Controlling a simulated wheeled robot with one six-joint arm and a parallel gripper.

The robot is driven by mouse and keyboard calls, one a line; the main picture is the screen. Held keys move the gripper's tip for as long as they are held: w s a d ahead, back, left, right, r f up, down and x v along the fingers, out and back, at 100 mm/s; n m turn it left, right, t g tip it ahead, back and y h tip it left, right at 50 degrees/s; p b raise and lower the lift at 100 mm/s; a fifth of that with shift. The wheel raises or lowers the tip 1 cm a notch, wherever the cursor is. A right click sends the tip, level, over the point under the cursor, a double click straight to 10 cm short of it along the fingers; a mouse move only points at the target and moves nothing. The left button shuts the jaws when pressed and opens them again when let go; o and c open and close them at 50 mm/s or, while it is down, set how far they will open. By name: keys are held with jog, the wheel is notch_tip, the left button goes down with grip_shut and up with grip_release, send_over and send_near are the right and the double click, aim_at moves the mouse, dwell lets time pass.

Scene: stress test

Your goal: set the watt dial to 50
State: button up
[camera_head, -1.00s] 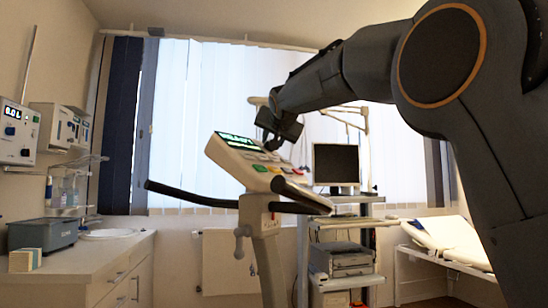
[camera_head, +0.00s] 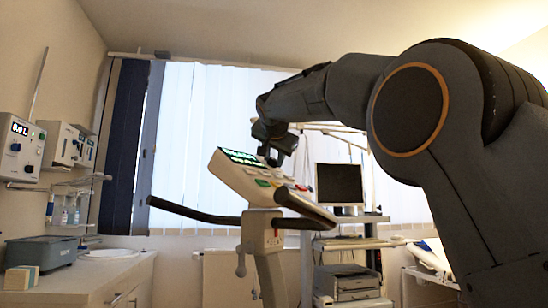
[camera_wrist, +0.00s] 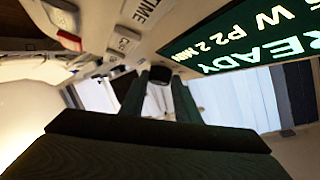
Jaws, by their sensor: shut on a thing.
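The exercise-bike console (camera_head: 236,181) is a pale tilted panel with coloured buttons and a lit green-on-black display (camera_head: 242,157). In the wrist view the display (camera_wrist: 240,40) reads "READY", with a line containing "W P2 2 MIN" above it, cut off by the frame edge. My gripper (camera_head: 272,158) is at the upper right of the panel, beside the display. In the wrist view its two dark fingers (camera_wrist: 160,84) are shut on a small dark knob (camera_wrist: 160,76), apparently the watt dial. The dial's setting cannot be read, and in the head view the dial is hidden by my gripper.
Dark handlebars (camera_head: 195,211) stick out from the bike's post below the console. A trolley with a monitor (camera_head: 339,184) stands behind to the right. A counter (camera_head: 75,278) with a grey box (camera_head: 42,251) runs along the left, under wall-mounted devices (camera_head: 20,147).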

jog(key=shift+a+m+g+p, duration=0.15)
jog(key=shift+m+g+p, duration=0.15)
jog(key=shift+m+p, duration=0.15)
jog(key=m+h+p, duration=0.1)
jog(key=p, duration=0.2)
jog(key=m+g+h+p, duration=0.1)
jog(key=p, duration=0.1)
jog(key=shift+a+r+m+g+h+p, duration=0.15)
jog(key=shift+r+m+g+h+p, duration=0.15)
jog(key=shift+r+m+p, duration=0.1)
jog(key=m+g+h+p, duration=0.1)
jog(key=p, duration=0.3)
jog(key=shift+w, duration=0.15)
jog(key=shift+m+g+p, duration=0.4)
jog(key=shift+m+p, duration=0.35)
jog(key=shift+p, duration=1)
jog(key=o, duration=1)
jog(key=shift+w, duration=0.1)
jog(key=shift+o, duration=0.2)
jog(key=b+v, duration=0.1)
jog(key=v, duration=0.7)
jog(key=shift+a, duration=0.1)
